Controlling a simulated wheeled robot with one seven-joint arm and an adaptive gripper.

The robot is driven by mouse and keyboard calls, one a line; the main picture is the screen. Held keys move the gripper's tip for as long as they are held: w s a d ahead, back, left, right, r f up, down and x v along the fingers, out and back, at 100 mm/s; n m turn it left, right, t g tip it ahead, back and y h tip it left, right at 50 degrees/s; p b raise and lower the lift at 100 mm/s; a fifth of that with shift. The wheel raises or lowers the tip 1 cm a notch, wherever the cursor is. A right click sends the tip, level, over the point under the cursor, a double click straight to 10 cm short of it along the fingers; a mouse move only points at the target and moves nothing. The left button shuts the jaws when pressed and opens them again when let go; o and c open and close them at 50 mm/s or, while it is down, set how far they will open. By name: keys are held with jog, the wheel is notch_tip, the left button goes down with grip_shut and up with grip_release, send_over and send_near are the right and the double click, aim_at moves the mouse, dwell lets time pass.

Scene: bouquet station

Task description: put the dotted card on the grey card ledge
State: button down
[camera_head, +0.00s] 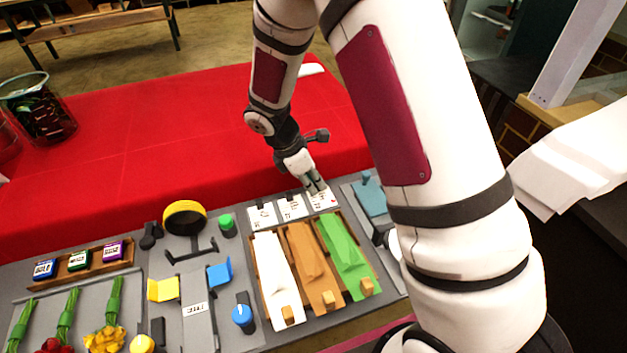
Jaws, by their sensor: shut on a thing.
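Three white cards stand in a row behind the wrapping sheets: a left one (262,216), a middle one (293,207) and a right one (324,201). Each bears small marks; the right one shows a touch of red. The marks are too small to tell which card is dotted. My gripper (318,187) reaches down to the right card, its fingers shut on that card's upper edge. The card still appears in line with the others. I cannot tell for sure which grey part is the card ledge; a dark grey bracket (191,252) stands left of the cards.
White, brown and green sheets (345,257) lie in a wooden tray before the cards. A yellow tape ring (184,217), green knob (227,223), blue knob (243,316) and yellow and blue flaps stand leftward. Flowers lie front left. The red cloth (150,130) behind is mostly clear.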

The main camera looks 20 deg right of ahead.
jog(key=shift+f, duration=0.25)
dwell(0.3)
jog(key=c, duration=1.1)
grip_release()
jog(key=shift+r, duration=0.15)
jog(key=shift+r+p, duration=1.6)
jog(key=shift+r, duration=1.8)
